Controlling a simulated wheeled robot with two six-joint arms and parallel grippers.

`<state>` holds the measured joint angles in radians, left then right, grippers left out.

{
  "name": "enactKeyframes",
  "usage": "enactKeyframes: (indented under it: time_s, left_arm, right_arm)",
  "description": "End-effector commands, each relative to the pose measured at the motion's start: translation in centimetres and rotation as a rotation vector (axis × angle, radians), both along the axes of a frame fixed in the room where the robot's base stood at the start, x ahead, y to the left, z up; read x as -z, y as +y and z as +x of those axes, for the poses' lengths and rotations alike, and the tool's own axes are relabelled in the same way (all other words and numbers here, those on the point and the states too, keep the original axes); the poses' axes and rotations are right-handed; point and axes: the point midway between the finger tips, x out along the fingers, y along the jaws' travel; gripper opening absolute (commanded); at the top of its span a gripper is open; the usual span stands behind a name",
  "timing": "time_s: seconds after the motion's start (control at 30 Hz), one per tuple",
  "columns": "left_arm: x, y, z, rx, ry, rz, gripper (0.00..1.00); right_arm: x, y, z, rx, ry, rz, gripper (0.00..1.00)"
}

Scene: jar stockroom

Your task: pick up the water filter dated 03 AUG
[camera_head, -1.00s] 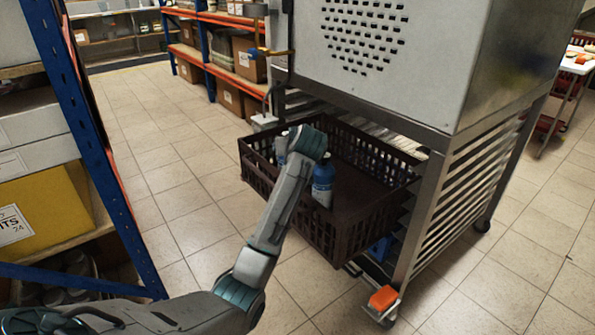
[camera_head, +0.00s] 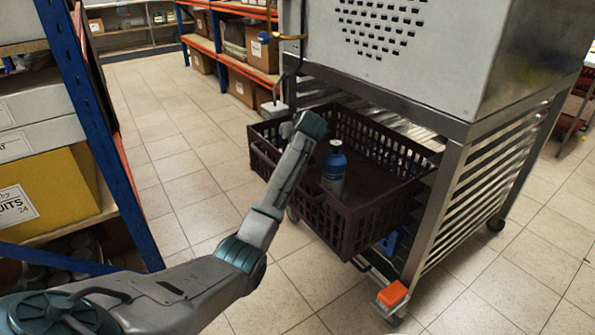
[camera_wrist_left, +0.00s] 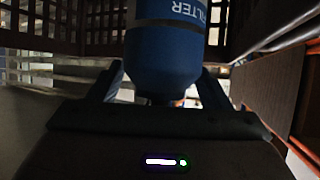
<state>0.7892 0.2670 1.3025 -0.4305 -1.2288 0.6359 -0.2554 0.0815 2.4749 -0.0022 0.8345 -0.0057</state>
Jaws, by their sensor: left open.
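A blue water filter with a pale label band (camera_head: 334,172) stands upright in the dark brown crate (camera_head: 345,225) in the head view, to the right of my left wrist. In the left wrist view a blue and white filter (camera_wrist_left: 165,55) lies between the two fingers of my open left gripper (camera_wrist_left: 160,88). Its label reads "FILTER" upside down; no date shows. I cannot tell whether it is the same filter. In the head view my left wrist covers the gripper and part of the crate. My right gripper is not in view.
The crate sits at a steel rack (camera_head: 445,200) under a large metal box (camera_head: 420,50). A blue shelf post (camera_head: 95,130) and a yellow box (camera_head: 45,195) stand at the left. An orange block (camera_head: 392,295) is low by a rack wheel. Tiled floor is clear between.

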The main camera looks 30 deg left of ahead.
Motion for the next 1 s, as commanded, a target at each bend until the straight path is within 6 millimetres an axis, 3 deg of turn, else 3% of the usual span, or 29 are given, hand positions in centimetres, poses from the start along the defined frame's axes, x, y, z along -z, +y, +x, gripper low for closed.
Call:
enactKeyframes:
  time_s: [0.23, 0.6, 1.0]
  left_arm:
    - [0.06, 0.15, 0.15, 0.0, 0.0, 0.0, 0.71]
    - [0.16, 0.12, 0.12, 0.0, 0.002, -0.001, 0.01]
    - [0.24, 0.09, 0.11, 0.0, 0.003, -0.002, 0.0]
  right_arm:
    - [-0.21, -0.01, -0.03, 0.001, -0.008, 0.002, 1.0]
    - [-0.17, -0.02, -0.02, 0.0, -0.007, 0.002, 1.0]
    - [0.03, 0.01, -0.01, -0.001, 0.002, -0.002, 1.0]
